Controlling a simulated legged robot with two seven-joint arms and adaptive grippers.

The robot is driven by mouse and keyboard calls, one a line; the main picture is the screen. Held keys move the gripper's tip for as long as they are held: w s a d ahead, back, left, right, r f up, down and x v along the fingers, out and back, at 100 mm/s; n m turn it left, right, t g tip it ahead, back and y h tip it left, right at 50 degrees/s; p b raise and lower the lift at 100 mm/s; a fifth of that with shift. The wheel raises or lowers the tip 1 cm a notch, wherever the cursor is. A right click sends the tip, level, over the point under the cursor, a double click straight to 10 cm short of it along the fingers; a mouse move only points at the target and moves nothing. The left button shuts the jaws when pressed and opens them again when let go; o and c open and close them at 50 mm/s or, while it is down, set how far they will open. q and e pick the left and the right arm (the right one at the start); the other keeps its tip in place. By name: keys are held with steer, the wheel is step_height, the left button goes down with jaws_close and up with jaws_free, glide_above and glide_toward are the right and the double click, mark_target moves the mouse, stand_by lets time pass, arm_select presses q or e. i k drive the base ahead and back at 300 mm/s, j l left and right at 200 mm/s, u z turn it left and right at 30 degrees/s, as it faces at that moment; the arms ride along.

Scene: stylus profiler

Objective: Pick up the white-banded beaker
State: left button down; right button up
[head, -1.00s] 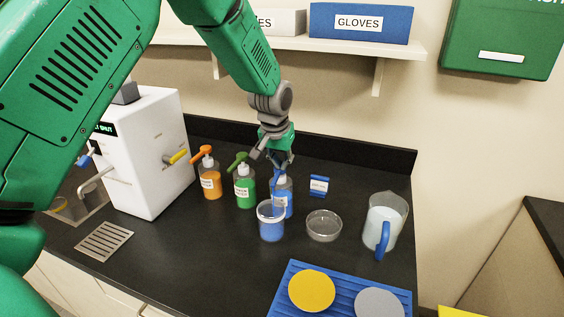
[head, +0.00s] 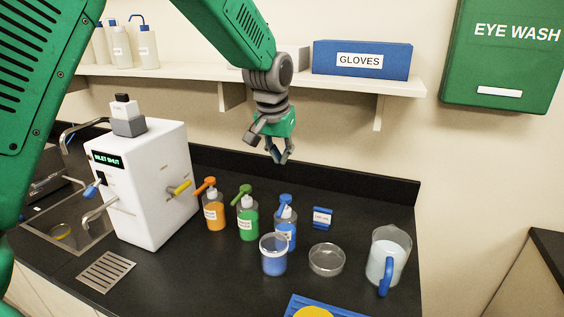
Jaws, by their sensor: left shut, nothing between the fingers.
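A clear beaker (head: 274,258) with blue contents and a pale band near its rim stands upright on the black counter, in front of the blue-topped pump bottle (head: 286,215). It fits the white-banded beaker, though the band is small to make out. My left gripper (head: 279,158) hangs in the air above and behind the beaker, clear of it. Its fingers are shut and empty. My right gripper is not in the head view.
Orange (head: 215,212) and green (head: 248,220) pump bottles stand left of the beaker. A glass dish (head: 326,260) and a blue-handled jug (head: 386,262) stand to its right. A white machine (head: 150,195) stands at left. A shelf (head: 230,80) runs behind my gripper.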

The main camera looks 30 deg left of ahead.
mark_target(274, 247)
steer(key=k, duration=1)
